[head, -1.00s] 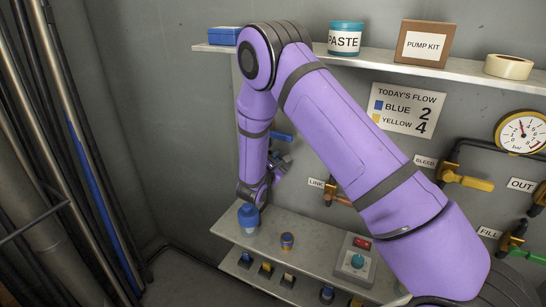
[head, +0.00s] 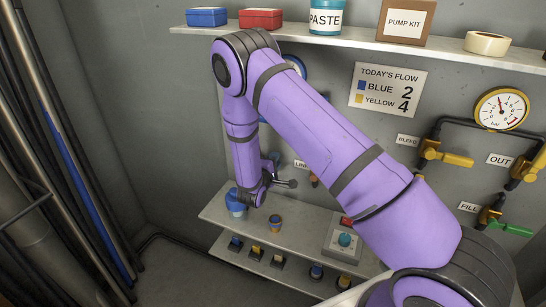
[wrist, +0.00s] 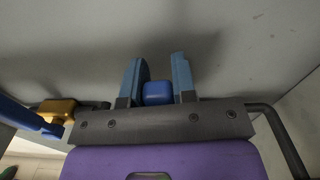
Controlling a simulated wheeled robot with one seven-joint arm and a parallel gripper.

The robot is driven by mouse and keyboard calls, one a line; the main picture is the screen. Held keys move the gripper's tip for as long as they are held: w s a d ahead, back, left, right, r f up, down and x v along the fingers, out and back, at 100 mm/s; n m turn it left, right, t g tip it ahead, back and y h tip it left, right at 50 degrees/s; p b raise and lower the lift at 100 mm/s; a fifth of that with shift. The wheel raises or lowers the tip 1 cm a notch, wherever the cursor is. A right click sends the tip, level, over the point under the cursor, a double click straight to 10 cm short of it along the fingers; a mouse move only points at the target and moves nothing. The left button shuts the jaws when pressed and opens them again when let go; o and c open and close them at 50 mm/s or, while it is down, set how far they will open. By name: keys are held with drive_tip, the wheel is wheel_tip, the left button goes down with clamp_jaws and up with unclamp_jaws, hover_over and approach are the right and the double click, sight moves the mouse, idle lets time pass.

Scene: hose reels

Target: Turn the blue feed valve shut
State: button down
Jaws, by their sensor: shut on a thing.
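My gripper (wrist: 158,88) has its two light-blue fingers closed on a small blue block-like piece (wrist: 157,93) in the wrist view. It looks like the end of a blue handle, but the rest of it is hidden. Left of the fingers, apart from them, a brass valve body (wrist: 57,108) carries a blue lever (wrist: 22,115) that runs off the left edge. In the head view my gripper (head: 288,183) points right, in front of the wall, above the lower bench. My arm covers much of the wall there, so the held piece cannot be made out.
The bench (head: 300,225) below holds a blue-capped bottle (head: 235,203), a small pot (head: 275,222) and a button box (head: 343,240). The upper shelf (head: 440,45) runs above my arm. Yellow-handled valves (head: 455,158) and a green-handled one (head: 515,229) are at right.

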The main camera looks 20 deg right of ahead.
drive_tip(key=shift+f+m, duration=0.65)
drive_tip(key=shift+m, duration=0.05)
drive_tip(key=c, duration=0.9)
unclamp_jaws()
drive_tip(key=v, duration=1.1)
